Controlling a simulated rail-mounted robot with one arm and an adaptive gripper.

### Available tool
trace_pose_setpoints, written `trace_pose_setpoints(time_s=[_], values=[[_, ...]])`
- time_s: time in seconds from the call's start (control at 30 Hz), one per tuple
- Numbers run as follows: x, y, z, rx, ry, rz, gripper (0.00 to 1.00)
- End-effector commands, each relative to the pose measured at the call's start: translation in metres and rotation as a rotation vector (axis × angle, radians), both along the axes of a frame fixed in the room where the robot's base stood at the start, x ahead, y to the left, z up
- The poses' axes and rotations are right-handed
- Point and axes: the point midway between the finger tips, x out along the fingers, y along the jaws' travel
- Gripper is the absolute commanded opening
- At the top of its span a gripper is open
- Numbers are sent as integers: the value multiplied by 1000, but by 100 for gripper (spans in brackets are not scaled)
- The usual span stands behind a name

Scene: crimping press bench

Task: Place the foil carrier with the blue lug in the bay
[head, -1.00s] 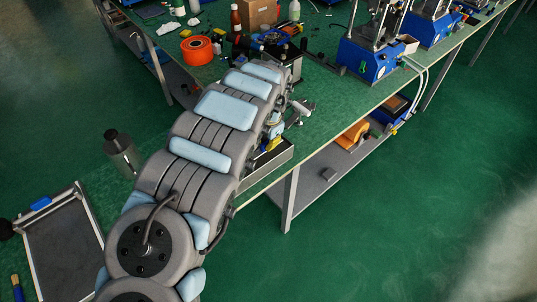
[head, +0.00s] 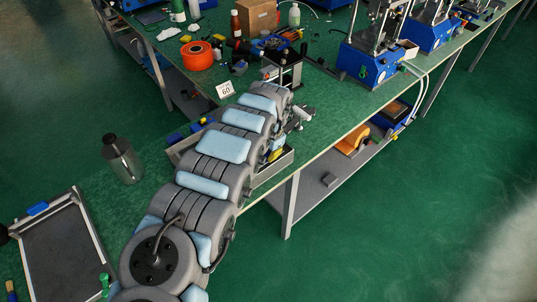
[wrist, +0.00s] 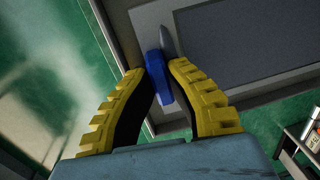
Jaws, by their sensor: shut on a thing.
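In the wrist view my gripper (wrist: 158,80) has two yellow ribbed fingers closed on a blue lug (wrist: 157,66). The lug sits at the edge of a light grey frame with a dark flat panel (wrist: 245,40), which looks like the foil carrier; its far parts run out of the picture. In the head view my arm crosses the bench, and I cannot make out my gripper or the held carrier there. A metal-edged frame with a dark panel (head: 68,255) and a blue piece (head: 38,209) on its edge lies at the lower left. I cannot identify the bay with certainty.
A grey tray (head: 272,172) lies partly behind the arm. Blue presses (head: 368,65) stand farther right.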

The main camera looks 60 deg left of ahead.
Motion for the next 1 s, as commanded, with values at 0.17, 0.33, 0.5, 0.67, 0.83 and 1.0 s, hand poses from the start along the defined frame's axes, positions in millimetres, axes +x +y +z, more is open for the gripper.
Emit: trace_pose_setpoints(time_s=[0.17,0.33,0.5,0.67,0.83,1.0], values=[[0,0,1,1,-1,0,19],[0,0,1,1,-1,0,35],[0,0,1,1,-1,-1,35],[0,0,7,2,0,-1,35],[1,-1,22,2,-1,-1,35],[1,-3,42,4,1,-1,35]])
